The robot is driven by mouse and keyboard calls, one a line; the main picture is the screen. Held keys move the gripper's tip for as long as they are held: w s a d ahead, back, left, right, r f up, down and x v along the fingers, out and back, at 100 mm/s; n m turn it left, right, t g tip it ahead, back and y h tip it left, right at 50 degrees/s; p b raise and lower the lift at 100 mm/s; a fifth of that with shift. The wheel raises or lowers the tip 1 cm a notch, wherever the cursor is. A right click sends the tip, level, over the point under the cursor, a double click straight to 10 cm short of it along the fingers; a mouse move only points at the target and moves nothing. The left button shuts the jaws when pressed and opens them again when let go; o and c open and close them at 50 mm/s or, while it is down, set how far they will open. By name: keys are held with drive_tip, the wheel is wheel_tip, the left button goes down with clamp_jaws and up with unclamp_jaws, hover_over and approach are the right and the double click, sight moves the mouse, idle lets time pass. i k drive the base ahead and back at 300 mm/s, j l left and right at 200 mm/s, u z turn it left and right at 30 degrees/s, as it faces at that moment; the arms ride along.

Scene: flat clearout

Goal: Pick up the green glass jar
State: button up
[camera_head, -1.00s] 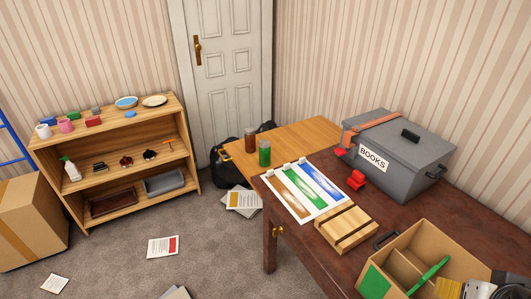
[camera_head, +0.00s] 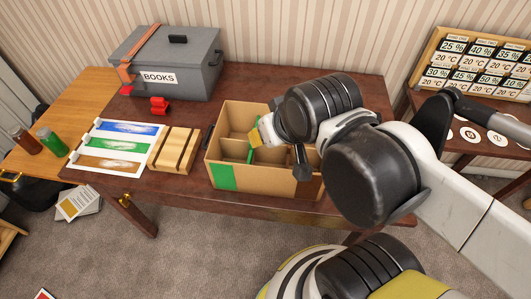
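The green glass jar (camera_head: 53,142) stands at the left, on the light wooden table, beside a brown jar (camera_head: 26,139). My gripper (camera_head: 258,138) is far to the right of it, over the cardboard box. The gripper is seen small and partly covered by my arm's dark wrist joint, so its fingers cannot be made out. Nothing touches the green jar.
A divided cardboard box (camera_head: 225,177) stands on the dark table (camera_head: 330,85) under my arm. A grey BOOKS box (camera_head: 165,65), red object (camera_head: 159,105), colour sheet (camera_head: 110,148) and slatted wooden block (camera_head: 174,150) lie between box and jars. A card rack (camera_head: 470,65) stands right.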

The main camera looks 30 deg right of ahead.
sight(48, 137)
drive_tip(key=i+j, duration=0.15)
drive_tip(key=j, duration=0.25)
drive_tip(key=i+j, duration=0.2)
drive_tip(key=j, duration=0.2)
drive_tip(key=i+j, duration=0.15)
drive_tip(key=j, duration=0.25)
drive_tip(key=i+j, duration=0.15)
drive_tip(key=j, duration=0.25)
drive_tip(key=i+j, duration=0.2)
drive_tip(key=j, duration=0.2)
drive_tip(key=i+j, duration=0.15)
drive_tip(key=j, duration=0.25)
drive_tip(key=i+j, duration=0.15)
drive_tip(key=j, duration=0.3)
drive_tip(key=i+j, duration=0.2)
drive_tip(key=j, duration=0.2)
drive_tip(key=k+u, duration=0.05)
